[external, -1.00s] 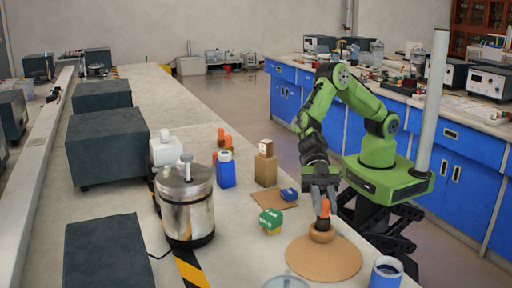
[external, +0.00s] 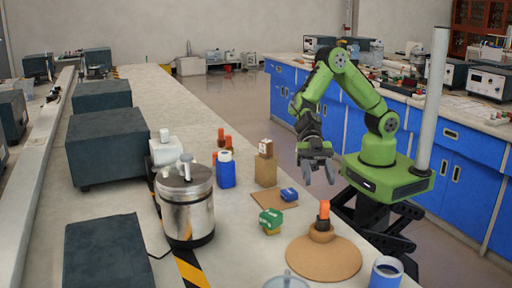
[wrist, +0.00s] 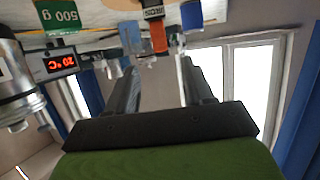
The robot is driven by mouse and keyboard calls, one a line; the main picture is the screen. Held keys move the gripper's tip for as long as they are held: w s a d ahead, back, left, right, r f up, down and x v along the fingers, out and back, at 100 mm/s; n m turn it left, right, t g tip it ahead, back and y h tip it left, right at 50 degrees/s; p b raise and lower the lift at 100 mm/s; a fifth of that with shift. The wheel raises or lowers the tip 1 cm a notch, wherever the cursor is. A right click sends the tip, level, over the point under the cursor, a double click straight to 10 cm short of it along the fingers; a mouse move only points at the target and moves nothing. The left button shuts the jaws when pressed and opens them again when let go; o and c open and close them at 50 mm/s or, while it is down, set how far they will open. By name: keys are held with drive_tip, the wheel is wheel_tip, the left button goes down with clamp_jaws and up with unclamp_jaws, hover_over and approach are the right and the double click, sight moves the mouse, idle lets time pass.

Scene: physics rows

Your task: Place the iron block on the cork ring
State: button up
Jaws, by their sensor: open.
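The iron block (external: 323,209), with an orange upper part and a dark lower part, stands upright on the cork ring (external: 321,235). The ring lies on a round cork mat (external: 335,262) near the bench's right edge. In the wrist view, which is upside down, the block (wrist: 158,38) shows a dark label reading IRON. My gripper (external: 318,174) is open and empty, above and behind the block, clear of it. Its two fingers also show in the wrist view (wrist: 161,90), with nothing between them.
A green block marked 500 g (external: 271,218) stands left of the mat. A blue block (external: 289,194) sits on a square cork sheet (external: 266,201). A steel pot (external: 187,208), blue bottle (external: 226,172) and wooden block (external: 265,170) stand farther left. A blue cup (external: 386,273) is front right.

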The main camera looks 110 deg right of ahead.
drive_tip(key=s+d+r+m+h, duration=0.4)
drive_tip(key=s+d+m+h, duration=0.2)
drive_tip(key=s+d, duration=0.6)
drive_tip(key=s+d+r+m+h, duration=0.4)
drive_tip(key=s+d+m+h, duration=0.2)
drive_tip(key=s+d, duration=0.6)
drive_tip(key=s+m, duration=0.1)
drive_tip(key=s, duration=0.3)
drive_tip(key=shift+d+r+h, duration=0.15)
drive_tip(key=shift+d+h, duration=0.1)
drive_tip(key=shift+h, duration=0.15)
wheel_tip(320, 180, up, 12)
drive_tip(key=p, duration=1.1)
drive_tip(key=shift+f, duration=0.2)
